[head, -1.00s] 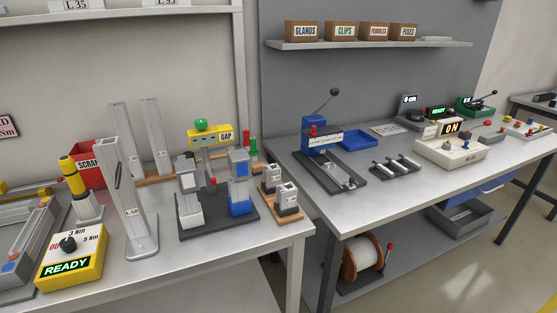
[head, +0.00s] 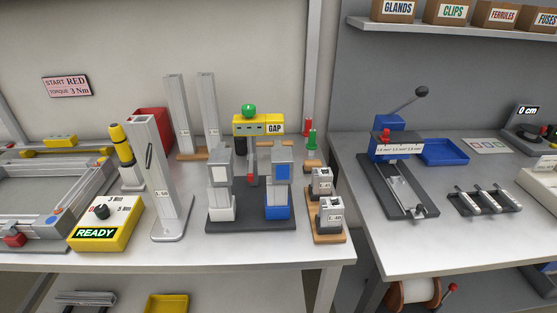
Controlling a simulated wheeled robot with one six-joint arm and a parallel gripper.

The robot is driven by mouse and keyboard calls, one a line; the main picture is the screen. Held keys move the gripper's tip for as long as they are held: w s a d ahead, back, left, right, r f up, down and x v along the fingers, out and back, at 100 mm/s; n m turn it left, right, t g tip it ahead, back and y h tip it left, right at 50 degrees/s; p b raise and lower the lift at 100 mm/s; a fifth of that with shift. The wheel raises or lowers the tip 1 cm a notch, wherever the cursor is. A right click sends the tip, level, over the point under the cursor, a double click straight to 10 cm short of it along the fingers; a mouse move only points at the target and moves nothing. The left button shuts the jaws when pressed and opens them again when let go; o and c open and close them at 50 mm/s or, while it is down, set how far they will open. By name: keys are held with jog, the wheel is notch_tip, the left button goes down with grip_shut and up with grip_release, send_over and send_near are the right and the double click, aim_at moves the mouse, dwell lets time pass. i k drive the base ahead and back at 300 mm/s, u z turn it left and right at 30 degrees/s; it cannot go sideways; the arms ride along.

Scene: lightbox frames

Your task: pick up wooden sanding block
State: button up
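I cannot make out a wooden sanding block in the head view. The wood that shows is a small wooden board (head: 326,238) under two grey labelled blocks, and a wooden base under the tall metal posts at the back. Neither can be told to be a sanding block. My gripper is not in view.
The left workbench (head: 230,252) holds a yellow READY box (head: 106,222), a tall metal post stand (head: 158,185), a GAP fixture (head: 258,125) and a red bin (head: 150,122). A right bench (head: 445,255) carries a blue press (head: 388,145) and a blue tray (head: 445,151). A gap separates the benches.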

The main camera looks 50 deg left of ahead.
aim_at(308, 165)
jog(key=u, duration=0.9)
jog(key=i, duration=0.85)
jog(key=u, duration=0.8)
